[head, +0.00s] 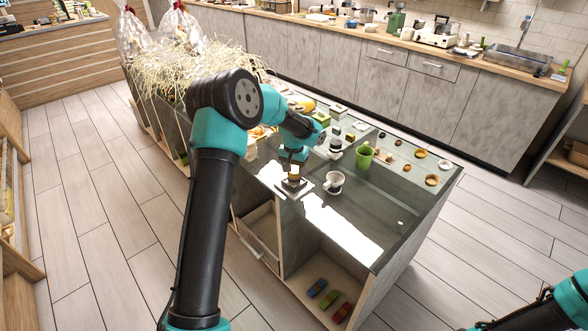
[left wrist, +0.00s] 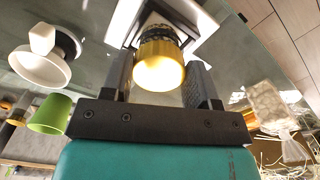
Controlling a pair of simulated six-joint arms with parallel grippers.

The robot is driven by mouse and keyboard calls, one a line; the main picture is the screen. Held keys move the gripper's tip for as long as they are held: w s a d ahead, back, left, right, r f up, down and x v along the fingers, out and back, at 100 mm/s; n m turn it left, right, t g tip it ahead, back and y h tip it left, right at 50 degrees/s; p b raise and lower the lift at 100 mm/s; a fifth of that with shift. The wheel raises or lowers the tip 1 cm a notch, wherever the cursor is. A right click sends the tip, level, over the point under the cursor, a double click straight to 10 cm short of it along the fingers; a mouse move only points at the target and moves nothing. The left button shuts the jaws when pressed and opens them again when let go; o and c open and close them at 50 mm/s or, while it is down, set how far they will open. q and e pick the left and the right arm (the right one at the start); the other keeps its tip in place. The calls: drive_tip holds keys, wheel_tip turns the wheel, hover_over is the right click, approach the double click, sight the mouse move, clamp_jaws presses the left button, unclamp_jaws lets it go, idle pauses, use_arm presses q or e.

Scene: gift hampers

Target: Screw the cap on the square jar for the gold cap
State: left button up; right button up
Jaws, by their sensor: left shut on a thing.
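My left gripper (head: 293,169) points down at the glass counter and is shut on the gold cap (left wrist: 161,66). The cap sits between the two fingers in the left wrist view. Directly beyond it is the square jar (left wrist: 158,32) with dark contents, in line with the cap. In the head view the jar (head: 293,184) stands upright on a pale square plate (head: 281,190), under the gripper. I cannot tell whether the cap is seated on the jar's thread or only resting there. My right gripper is out of view; only part of that arm shows at lower right.
Several small round items (head: 432,180) lie along the right side. Straw-filled hampers (head: 180,70) are at the back left. The counter's front right is clear.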

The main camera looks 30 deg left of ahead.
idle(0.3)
use_arm(q)
drive_tip(key=m, duration=0.4)
drive_tip(key=shift+a, duration=0.1)
drive_tip(key=shift+m, duration=1.2)
drive_tip(key=o, duration=1.2)
wheel_tip(320, 180, up, 17)
drive_tip(key=shift+r, duration=0.2)
